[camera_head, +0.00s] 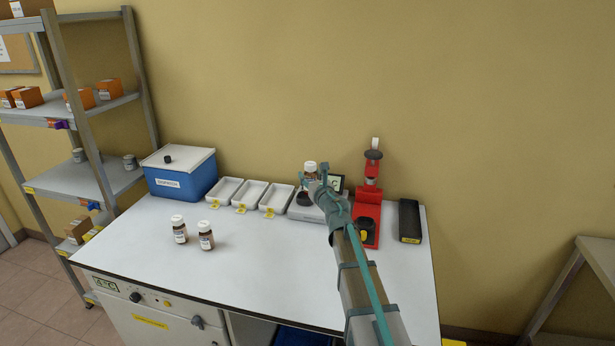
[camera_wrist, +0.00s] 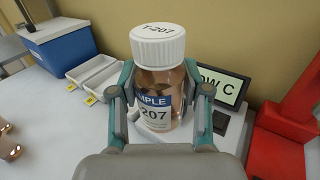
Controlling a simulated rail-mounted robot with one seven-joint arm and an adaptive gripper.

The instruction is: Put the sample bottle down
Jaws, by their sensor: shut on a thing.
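My gripper (camera_wrist: 160,115) is shut on a sample bottle (camera_wrist: 157,75) with a white ridged cap marked T-207 and a blue and white label. The bottle is upright between the two fingers. In the head view the held bottle (camera_head: 311,169) shows above a grey device (camera_head: 305,212) with a dark round top and a small screen (camera_wrist: 222,84). Whether the bottle's base touches the device is hidden by my gripper. Two similar bottles, one on the left (camera_head: 179,229) and one on the right (camera_head: 206,236), stand upright on the white bench (camera_head: 270,265).
Several white trays (camera_head: 226,189) with yellow tags sit left of the device. A blue box (camera_head: 184,181) with a white lid stands further left. A red apparatus (camera_head: 368,204) and a black case (camera_head: 410,220) stand to the right. The bench's front middle is clear.

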